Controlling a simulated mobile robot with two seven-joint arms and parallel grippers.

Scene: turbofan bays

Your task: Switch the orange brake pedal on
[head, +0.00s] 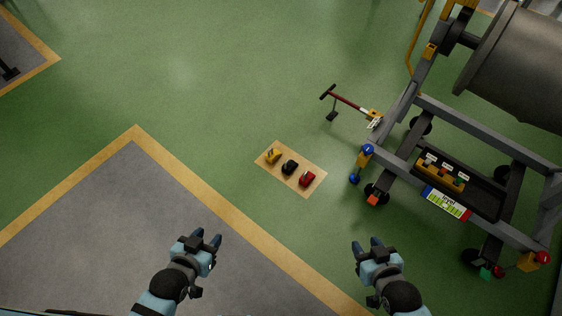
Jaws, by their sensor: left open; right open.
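The orange brake pedal (373,200) appears to be the small orange-red piece at a black caster wheel, low at the near left corner of the grey engine stand (400,170). It is small in the head view, so I cannot tell its position. My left gripper (207,238) is open and empty, over the edge of the grey floor area, far left of the pedal. My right gripper (366,243) is open and empty, appearing just below the pedal in the picture. Neither gripper visibly touches anything.
A green piece (486,273) sits by another caster (471,257). A tan board (317,186) bears yellow, black and red items on the floor. A tow bar (346,101) lies behind it. A labelled tray (483,201) is on the stand. Green floor left is clear.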

